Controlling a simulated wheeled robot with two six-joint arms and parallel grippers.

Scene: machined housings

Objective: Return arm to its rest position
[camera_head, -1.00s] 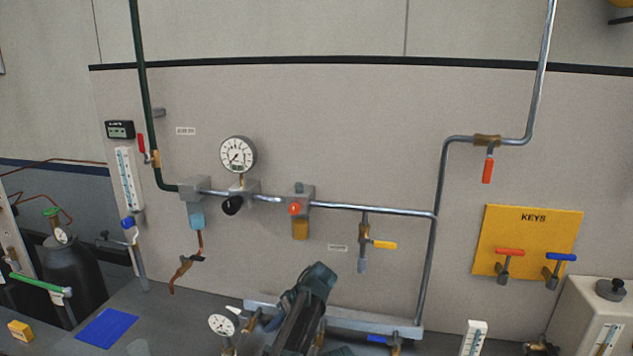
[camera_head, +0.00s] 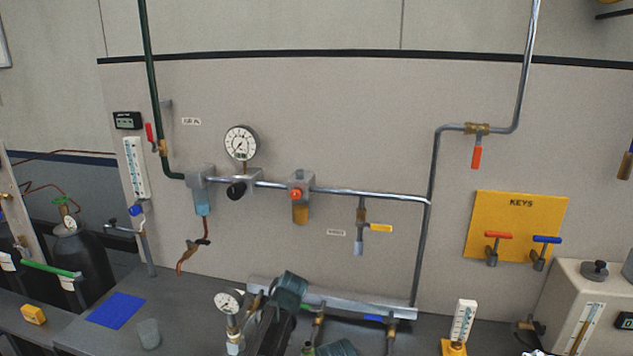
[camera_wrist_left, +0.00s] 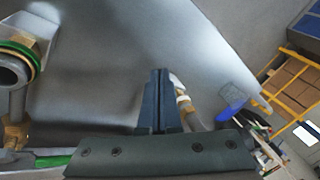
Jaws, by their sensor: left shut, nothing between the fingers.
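My left gripper (camera_wrist_left: 160,75) shows in the left wrist view with its two dark fingers together and nothing between them. A plain grey surface lies behind the fingertips. In the head view, a dark link of my arm rises at the bottom middle, in front of the bench and the low manifold rail (camera_head: 345,303). The fingers cannot be made out there. My right gripper is not in view.
A gauge (camera_head: 229,301) on a fitting stands close left of the arm. A clear cup (camera_head: 148,333) and blue mat (camera_head: 116,310) lie further left. A white-and-yellow meter (camera_head: 463,322) stands to the right. Piping runs along the wall behind.

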